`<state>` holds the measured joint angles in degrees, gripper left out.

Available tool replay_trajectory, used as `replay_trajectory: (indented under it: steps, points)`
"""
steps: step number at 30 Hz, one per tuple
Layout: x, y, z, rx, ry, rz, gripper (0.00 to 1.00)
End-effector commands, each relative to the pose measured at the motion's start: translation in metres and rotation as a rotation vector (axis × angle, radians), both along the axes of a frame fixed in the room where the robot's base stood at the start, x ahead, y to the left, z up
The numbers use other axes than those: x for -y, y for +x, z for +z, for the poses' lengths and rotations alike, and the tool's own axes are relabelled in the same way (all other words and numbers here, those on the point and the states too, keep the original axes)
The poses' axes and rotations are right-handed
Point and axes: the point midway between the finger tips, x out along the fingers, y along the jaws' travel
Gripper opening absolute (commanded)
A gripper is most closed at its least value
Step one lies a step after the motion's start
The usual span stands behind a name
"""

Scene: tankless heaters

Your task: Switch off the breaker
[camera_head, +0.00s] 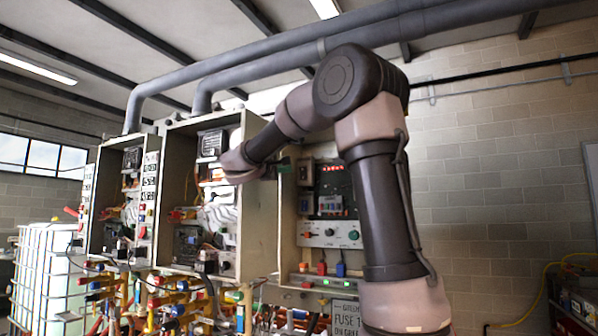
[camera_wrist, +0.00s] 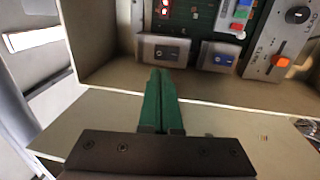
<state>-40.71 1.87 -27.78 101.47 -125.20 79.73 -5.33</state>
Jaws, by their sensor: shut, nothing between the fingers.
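My gripper (camera_wrist: 160,75) shows in the wrist view as two green fingers, pressed together and empty. In the head view the gripper (camera_head: 285,164) is small, at the left edge of the right-hand control box. Its tips point at a grey-framed rocker switch (camera_wrist: 165,52) inside the box and appear just short of its lower edge; I cannot tell whether they touch. A second rocker switch, bluish (camera_wrist: 219,56), sits to its right. In the head view they are the upper switch (camera_head: 305,173) and lower switch (camera_head: 306,204). No label shows which is the breaker, and their on/off positions are unclear.
The control box wall (camera_wrist: 95,118) lies under my fingers. A panel with knobs (camera_head: 330,234) is in the box's lower part. Two open heater cabinets (camera_head: 256,215) stand to the left, with many pipes and valves below. Large grey pipes (camera_head: 265,62) run overhead.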

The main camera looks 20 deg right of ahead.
Motion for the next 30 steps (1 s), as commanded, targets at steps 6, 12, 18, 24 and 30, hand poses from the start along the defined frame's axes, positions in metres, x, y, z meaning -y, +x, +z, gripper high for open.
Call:
replay_trajectory:
  steps: [6, 12, 18, 24, 30]
  points:
    - [0.038, 0.029, 0.006, 0.0, -0.003, -0.003, 0.0]
    - [0.062, 0.048, 0.009, 0.001, -0.001, -0.002, 0.0]
    - [0.072, 0.057, 0.011, 0.0, 0.0, 0.0, 0.0]
    - [0.073, 0.057, 0.011, 0.001, 0.001, 0.001, 0.0]
    - [0.075, 0.058, 0.012, 0.001, 0.001, 0.0, 0.0]
